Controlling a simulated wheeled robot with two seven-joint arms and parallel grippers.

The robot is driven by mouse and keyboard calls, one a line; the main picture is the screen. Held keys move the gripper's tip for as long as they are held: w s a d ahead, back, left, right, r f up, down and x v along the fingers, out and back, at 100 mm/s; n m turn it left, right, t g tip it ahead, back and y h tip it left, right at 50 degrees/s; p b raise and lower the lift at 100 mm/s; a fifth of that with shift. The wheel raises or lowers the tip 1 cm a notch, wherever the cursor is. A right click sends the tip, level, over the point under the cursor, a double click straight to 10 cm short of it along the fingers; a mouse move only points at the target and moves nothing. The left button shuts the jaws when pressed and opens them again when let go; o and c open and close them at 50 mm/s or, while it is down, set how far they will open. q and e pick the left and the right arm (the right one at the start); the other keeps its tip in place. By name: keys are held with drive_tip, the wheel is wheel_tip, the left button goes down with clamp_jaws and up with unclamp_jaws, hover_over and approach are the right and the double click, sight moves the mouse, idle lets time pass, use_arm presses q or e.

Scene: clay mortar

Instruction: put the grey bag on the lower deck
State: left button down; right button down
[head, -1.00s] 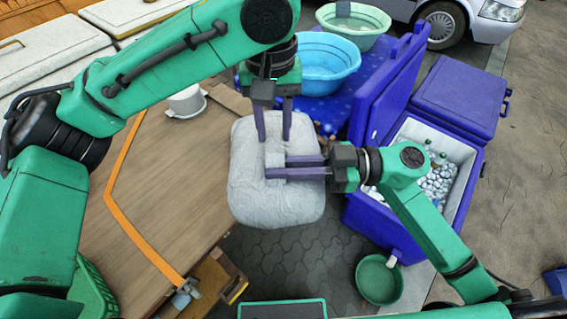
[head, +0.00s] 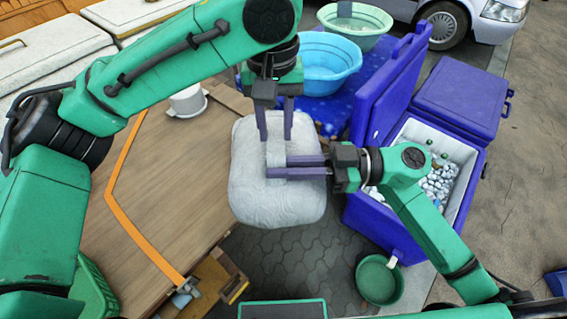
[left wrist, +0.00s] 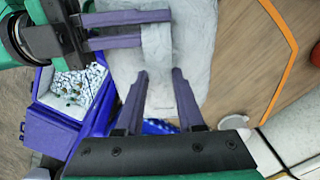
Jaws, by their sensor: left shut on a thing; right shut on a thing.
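The grey bag (head: 277,195) is a pale, bulky sack in the middle of the head view, with a strap or handle piece on its top. My left gripper (head: 275,138) reaches down from above and is shut on the bag's top. My right gripper (head: 272,168) comes in from the right and is shut on the same top piece. In the left wrist view, the bag (left wrist: 185,85) hangs between both grippers, beside the wooden table. The bag's underside is hidden. I cannot make out the lower deck for certain.
A wooden table (head: 165,180) with an orange strip lies at left, with a white pot (head: 187,102) on it. A blue cooler (head: 375,222) with ice and bottles stands at right. A green tub (head: 378,278) sits on the paving below. Basins (head: 325,65) stand behind.

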use_arm(q)
drive_tip(key=shift+r, duration=0.1)
drive_tip(key=shift+c, duration=2.2)
unclamp_jaws()
